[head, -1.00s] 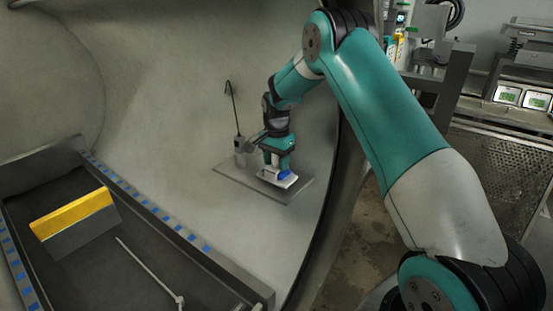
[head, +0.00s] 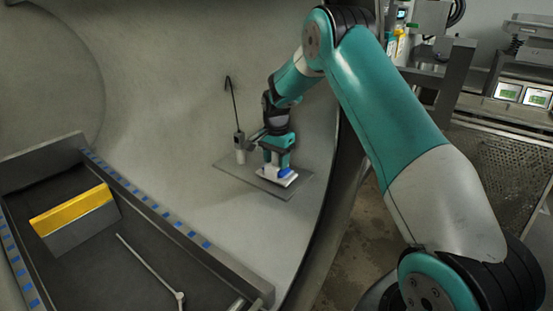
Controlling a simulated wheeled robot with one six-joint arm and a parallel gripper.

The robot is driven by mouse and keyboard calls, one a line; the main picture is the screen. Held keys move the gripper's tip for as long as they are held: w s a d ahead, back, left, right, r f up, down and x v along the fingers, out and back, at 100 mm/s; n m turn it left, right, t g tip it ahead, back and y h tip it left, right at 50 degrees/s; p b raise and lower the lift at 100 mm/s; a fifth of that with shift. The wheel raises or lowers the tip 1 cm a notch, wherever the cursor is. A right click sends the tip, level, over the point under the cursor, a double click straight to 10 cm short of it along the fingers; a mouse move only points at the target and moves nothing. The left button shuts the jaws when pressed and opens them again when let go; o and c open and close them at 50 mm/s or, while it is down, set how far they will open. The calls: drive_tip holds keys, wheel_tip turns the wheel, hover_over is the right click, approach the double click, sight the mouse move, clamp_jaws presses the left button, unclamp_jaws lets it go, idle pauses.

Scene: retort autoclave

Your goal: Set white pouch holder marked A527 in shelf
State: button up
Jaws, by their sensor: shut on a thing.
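The white pouch holder (head: 282,179) is in my gripper (head: 279,168), low over the shelf, with a blue part showing at its front. Its A527 mark is too small to read. The shelf (head: 238,178) is a thin grey plate on the curved inner wall of the vessel. My gripper points down and is shut on the holder. The holder is at the right part of the shelf; I cannot tell whether it touches the plate. The fingertips are mostly hidden by the gripper body and the holder.
A grey cylinder with a thin hooked black rod (head: 240,150) stands at the shelf's back left, close beside my gripper. A dark tray (head: 75,262) at lower left holds a yellow-topped grey block (head: 80,225) and a thin rod (head: 150,268). The shelf's front left is clear.

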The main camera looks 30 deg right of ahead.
drive_tip(key=shift+f, duration=0.35)
idle(0.3)
drive_tip(key=o, duration=1.1)
drive_tip(key=shift+o, duration=0.2)
